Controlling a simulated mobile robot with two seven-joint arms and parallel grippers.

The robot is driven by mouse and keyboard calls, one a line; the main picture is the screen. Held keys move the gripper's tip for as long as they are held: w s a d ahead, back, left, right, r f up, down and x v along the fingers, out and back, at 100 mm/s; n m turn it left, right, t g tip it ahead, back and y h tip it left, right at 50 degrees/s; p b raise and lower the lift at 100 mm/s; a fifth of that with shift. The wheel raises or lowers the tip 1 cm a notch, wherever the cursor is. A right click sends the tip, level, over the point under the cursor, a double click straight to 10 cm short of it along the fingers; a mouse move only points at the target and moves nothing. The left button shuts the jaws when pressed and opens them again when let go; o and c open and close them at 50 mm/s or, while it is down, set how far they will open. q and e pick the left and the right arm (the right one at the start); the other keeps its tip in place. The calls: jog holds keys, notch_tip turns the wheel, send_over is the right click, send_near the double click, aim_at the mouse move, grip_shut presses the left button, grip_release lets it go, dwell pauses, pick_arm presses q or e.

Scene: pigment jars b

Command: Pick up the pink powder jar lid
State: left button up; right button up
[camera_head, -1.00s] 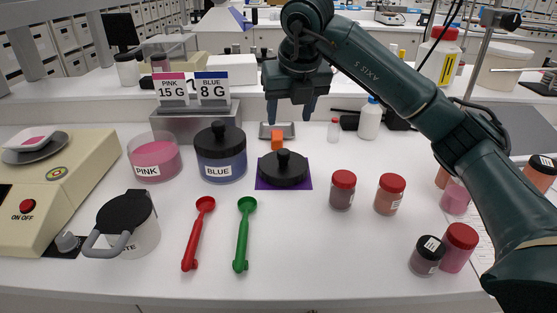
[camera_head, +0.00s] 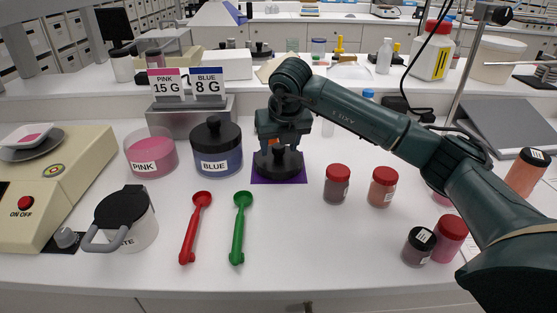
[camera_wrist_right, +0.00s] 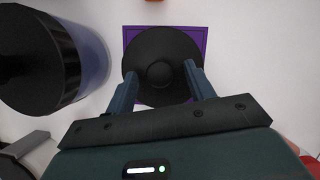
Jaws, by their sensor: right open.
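The pink jar's black lid (camera_head: 279,165) lies on a purple mat (camera_head: 292,179), its round knob upright. In the right wrist view the lid (camera_wrist_right: 160,88) sits on the purple mat (camera_wrist_right: 200,35) between my open fingers. My right gripper (camera_head: 282,150) is low over the lid, fingers at either side of the knob; it also shows in the right wrist view (camera_wrist_right: 160,80). I cannot tell if the fingers touch the lid. The pink jar (camera_head: 150,153) stands lidless at the left, holding pink powder. My left gripper is out of view.
The blue jar (camera_head: 217,146), with its black lid on, stands close left of the mat. A red spoon (camera_head: 194,228) and a green spoon (camera_head: 239,228) lie in front. Small red-capped jars (camera_head: 337,184) stand to the right. A scale (camera_head: 45,185) is at the left.

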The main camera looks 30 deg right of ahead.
jog(key=shift+c, duration=0.4)
grip_shut()
